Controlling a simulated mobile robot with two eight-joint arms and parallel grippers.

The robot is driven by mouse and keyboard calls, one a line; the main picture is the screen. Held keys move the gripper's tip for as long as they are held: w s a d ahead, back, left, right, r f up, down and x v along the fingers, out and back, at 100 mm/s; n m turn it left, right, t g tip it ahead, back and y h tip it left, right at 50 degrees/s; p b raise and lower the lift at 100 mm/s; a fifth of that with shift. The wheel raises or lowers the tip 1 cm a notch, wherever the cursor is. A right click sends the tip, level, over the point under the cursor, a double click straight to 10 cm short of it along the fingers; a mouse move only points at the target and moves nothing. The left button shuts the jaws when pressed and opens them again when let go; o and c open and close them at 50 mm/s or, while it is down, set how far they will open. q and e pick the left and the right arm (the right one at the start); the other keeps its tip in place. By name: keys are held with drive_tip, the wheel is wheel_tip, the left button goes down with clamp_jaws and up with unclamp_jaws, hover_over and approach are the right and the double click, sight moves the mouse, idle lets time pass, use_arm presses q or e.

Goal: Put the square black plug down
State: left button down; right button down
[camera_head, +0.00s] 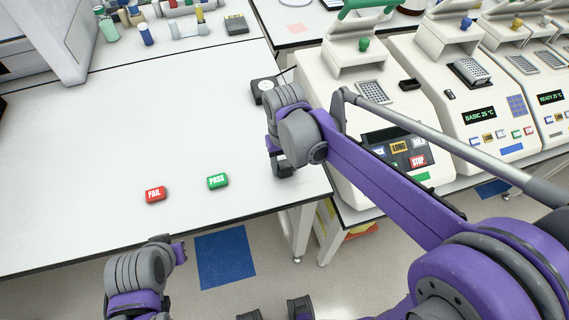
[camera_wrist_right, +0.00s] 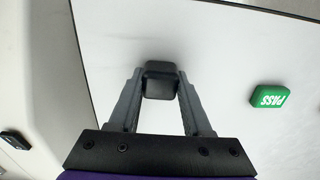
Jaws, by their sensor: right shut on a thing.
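The square black plug (camera_wrist_right: 160,82) is between the fingertips of my right gripper (camera_wrist_right: 160,90) in the right wrist view, with the white table behind it. In the head view my right gripper (camera_head: 282,166) is over the right edge of the white table (camera_head: 120,130), and its arm and wrist largely hide the plug. I cannot tell whether the plug touches the table. Part of my left gripper (camera_head: 178,252) shows at the table's front edge; its jaws cannot be made out.
A green PASS button (camera_head: 218,181) and a red FAIL button (camera_head: 155,195) sit near the table's front. Thermal cyclers (camera_head: 440,60) stand on the bench at the right. A small black-and-white device (camera_head: 264,86) is behind my right wrist. The table's middle is clear.

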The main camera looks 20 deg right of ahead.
sight(285, 164)
drive_tip(key=shift+f, duration=0.25)
drive_tip(key=shift+c, duration=1.7)
unclamp_jaws()
drive_tip(key=shift+r, duration=0.35)
wheel_tip(285, 164, up, 12)
drive_tip(key=p, duration=0.1)
drive_tip(key=s+d+f+t, duration=0.2)
drive_tip(key=s+d+f, duration=0.1)
drive_tip(key=s+f, duration=0.3)
drive_tip(key=s+d+f+t, duration=0.3)
drive_tip(key=s+f, duration=0.3)
drive_tip(key=s, duration=0.1)
drive_tip(key=shift+d+t, duration=0.3)
